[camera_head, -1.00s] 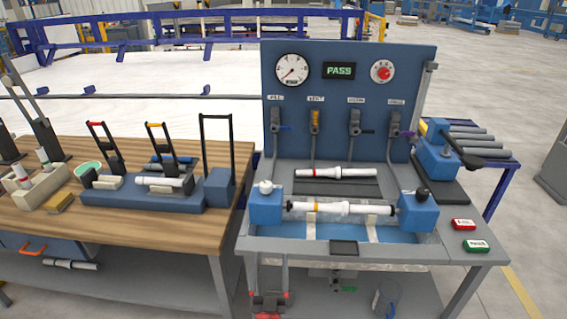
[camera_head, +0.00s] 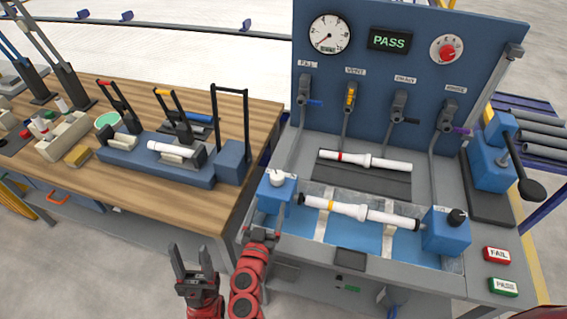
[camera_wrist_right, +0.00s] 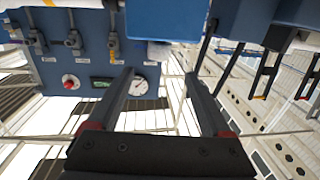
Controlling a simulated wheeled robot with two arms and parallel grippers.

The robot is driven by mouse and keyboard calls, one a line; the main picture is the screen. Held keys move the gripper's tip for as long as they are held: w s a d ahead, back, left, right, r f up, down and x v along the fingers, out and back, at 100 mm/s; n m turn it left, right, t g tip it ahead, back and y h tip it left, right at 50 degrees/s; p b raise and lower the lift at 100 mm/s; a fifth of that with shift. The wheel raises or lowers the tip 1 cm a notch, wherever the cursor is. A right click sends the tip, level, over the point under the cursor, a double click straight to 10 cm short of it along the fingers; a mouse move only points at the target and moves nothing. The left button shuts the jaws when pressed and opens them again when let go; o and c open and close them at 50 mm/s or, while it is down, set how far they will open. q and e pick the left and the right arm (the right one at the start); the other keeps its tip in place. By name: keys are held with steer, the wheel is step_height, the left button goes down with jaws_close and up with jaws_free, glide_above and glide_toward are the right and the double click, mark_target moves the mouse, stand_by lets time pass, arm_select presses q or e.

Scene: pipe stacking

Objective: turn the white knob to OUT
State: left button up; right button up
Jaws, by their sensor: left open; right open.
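The white knob (camera_head: 277,178) sits on top of the left blue block (camera_head: 275,196) at the left end of the water tray. No OUT marking is legible at this size. My right gripper (camera_head: 263,226) is open and empty, low in front of the left blue block and below the knob. In the right wrist view its fingers (camera_wrist_right: 160,103) are spread, with a blue block (camera_wrist_right: 165,20) at the top; the knob cannot be made out there. My left gripper (camera_head: 191,262) is open and empty, further left, in front of the gap between the benches.
A white pipe (camera_head: 360,211) with a yellow band lies between the left block and the right blue block (camera_head: 447,232), which carries a black knob (camera_head: 457,216). The panel display (camera_head: 390,40) reads PASS. Valves hang behind. The wooden bench (camera_head: 262,115) stands left.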

mark_target(279, 171)
steer(key=p+x, duration=0.1)
steer(key=x, duration=1.4)
steer(key=shift+d, duration=0.1)
jaws_close()
